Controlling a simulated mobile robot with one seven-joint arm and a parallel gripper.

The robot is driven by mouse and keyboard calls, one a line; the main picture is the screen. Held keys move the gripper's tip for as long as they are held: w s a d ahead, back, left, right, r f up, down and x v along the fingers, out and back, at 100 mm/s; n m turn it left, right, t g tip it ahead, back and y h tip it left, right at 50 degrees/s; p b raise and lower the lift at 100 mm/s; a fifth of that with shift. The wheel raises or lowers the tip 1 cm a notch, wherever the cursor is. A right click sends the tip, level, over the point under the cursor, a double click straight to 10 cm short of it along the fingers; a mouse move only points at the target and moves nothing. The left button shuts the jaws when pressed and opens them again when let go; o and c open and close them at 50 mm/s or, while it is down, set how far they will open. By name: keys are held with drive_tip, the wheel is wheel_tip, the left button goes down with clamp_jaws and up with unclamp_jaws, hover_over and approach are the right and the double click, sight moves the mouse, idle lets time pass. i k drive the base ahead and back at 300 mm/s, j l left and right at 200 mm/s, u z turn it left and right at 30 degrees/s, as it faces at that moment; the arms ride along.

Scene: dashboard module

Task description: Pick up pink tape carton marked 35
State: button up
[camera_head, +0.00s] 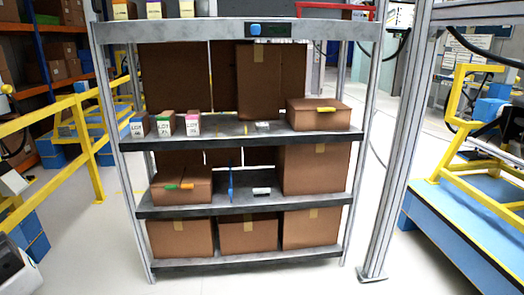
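My gripper is not in view.
Big boxes (177,75) stand behind. Yellow railings (95,150) are left of the rack; a grey post (396,150) is right.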

sight(192, 117)
drive_tip(key=i+j, duration=0.15)
drive_tip(key=i, duration=0.25)
drive_tip(key=i+j, duration=0.15)
drive_tip(key=i, duration=0.25)
drive_tip(key=i+j+z, duration=0.1)
drive_tip(key=i, duration=0.25)
drive_tip(key=i+j, duration=1.4)
drive_tip(key=i+l+z, duration=0.05)
drive_tip(key=i, duration=0.05)
